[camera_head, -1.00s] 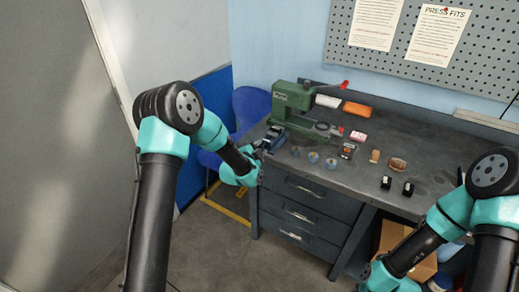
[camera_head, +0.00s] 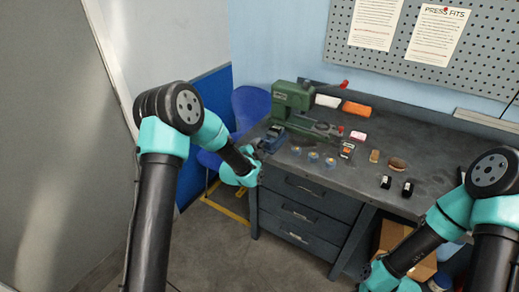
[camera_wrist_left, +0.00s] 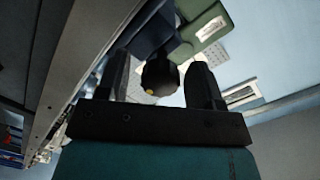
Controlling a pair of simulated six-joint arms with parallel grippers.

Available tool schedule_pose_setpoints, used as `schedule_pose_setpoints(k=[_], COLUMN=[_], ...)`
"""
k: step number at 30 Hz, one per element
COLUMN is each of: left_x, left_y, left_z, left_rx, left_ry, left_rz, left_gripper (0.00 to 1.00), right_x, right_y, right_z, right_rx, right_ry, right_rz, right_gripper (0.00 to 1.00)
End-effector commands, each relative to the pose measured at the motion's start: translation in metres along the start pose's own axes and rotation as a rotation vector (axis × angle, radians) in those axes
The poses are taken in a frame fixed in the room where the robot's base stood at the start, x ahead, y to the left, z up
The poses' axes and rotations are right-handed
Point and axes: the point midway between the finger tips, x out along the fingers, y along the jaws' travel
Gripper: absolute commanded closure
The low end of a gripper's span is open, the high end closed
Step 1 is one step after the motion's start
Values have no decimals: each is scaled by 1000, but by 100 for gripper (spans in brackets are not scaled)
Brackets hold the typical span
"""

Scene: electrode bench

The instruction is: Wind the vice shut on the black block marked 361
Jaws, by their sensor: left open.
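The small blue vice (camera_head: 273,138) sits at the bench's front left corner, beside the green press. My left gripper (camera_head: 259,152) is at its near end. In the left wrist view, my open left gripper (camera_wrist_left: 160,68) has a dark round knob (camera_wrist_left: 160,82) with a yellow spot between its two fingers. A gap shows on the right of the knob; contact on the left is hard to judge. Two small black blocks, one (camera_head: 386,182) left of the other (camera_head: 408,188), stand on the bench; their marks are unreadable. What is between the vice jaws is unclear.
The green press (camera_head: 292,100) stands behind the vice. Several small round pieces (camera_head: 313,157) lie along the bench's front edge, with brown pieces (camera_head: 397,164) further right. Drawers (camera_head: 302,212) are below the bench top. A blue chair (camera_head: 250,108) stands left of the bench.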

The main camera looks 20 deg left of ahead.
Motion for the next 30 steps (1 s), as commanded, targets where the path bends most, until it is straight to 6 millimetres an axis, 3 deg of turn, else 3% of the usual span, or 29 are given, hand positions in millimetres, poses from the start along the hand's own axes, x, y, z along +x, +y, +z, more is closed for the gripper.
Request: schedule_pose_setpoints(k=[6, 11, 30], left_x=[-3, -17, -136], left_y=[0, -1, 0], left_z=[0, 0, 0], left_rx=[0, 0, 0], left_ry=[0, -1, -1], left_rz=[-1, -1, 1], left_gripper=[39, 39, 39], right_x=[0, 0, 0], right_y=[0, 0, 0], right_z=[0, 0, 0], right_rx=[0, 0, 0], right_ry=[0, 0, 0], right_rz=[0, 0, 0], right_gripper=[57, 57, 57])
